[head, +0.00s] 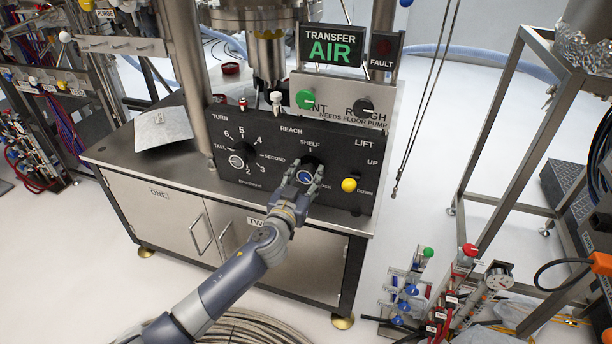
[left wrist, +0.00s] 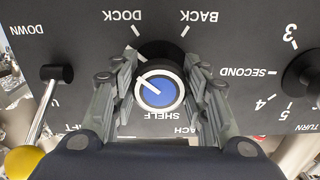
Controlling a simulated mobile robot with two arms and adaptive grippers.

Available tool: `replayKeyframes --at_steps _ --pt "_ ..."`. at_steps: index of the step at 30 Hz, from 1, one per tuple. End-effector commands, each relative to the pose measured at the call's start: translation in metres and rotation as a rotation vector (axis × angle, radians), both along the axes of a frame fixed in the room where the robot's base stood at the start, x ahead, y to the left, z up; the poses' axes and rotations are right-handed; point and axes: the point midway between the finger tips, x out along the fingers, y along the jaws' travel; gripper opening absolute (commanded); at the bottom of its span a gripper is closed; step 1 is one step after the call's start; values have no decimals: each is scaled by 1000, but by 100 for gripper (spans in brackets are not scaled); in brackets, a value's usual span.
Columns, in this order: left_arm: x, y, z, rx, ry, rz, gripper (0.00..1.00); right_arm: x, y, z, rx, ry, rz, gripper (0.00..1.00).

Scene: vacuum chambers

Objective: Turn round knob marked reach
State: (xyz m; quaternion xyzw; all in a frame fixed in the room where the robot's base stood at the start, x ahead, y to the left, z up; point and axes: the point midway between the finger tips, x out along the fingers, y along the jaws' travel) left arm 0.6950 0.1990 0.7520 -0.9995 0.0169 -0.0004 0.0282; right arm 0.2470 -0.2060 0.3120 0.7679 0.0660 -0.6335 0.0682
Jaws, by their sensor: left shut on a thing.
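The round reach knob (head: 304,177) is on the black control panel (head: 262,136), below the words REACH and SHELF. In the left wrist view, upside down, it shows a blue face (left wrist: 160,92) with a white rim and a short white line slanting toward the DOCK side. DOCK, BACK and SHELF labels surround it. My left gripper (head: 307,180) reaches the knob from the front. In the wrist view its fingers (left wrist: 160,95) stand on both sides of the knob and are shut on it. The fingers partly hide the panel labels. My right gripper is not in view.
The turn knob (head: 237,161) sits left on the panel. The lift lever with a yellow ball (head: 349,185) is close on the right. A green vent knob (head: 306,99) and black rough knob (head: 363,106) are above. The sign reads TRANSFER AIR (head: 331,46). Coiled hose lies on the floor.

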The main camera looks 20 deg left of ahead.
Motion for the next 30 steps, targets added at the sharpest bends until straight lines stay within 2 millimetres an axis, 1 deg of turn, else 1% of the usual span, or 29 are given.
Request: replayKeyframes --at_steps 5,12,17,25,26,27,28,30 --pt "0 0 0 148 -5 -1 18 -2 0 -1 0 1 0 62" --pt "0 1 0 324 -10 0 18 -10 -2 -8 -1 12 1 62" --pt "0 0 0 362 -12 -1 18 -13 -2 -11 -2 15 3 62" --pt "0 0 0 362 -12 -1 18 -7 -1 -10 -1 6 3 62" --pt "0 0 0 362 -12 -1 48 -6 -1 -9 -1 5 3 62" --pt "0 0 0 362 -12 -1 57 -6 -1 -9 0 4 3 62" --pt "0 0 0 362 -12 -1 62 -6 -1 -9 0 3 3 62" --pt "0 1 0 362 -12 -1 62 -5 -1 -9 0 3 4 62"
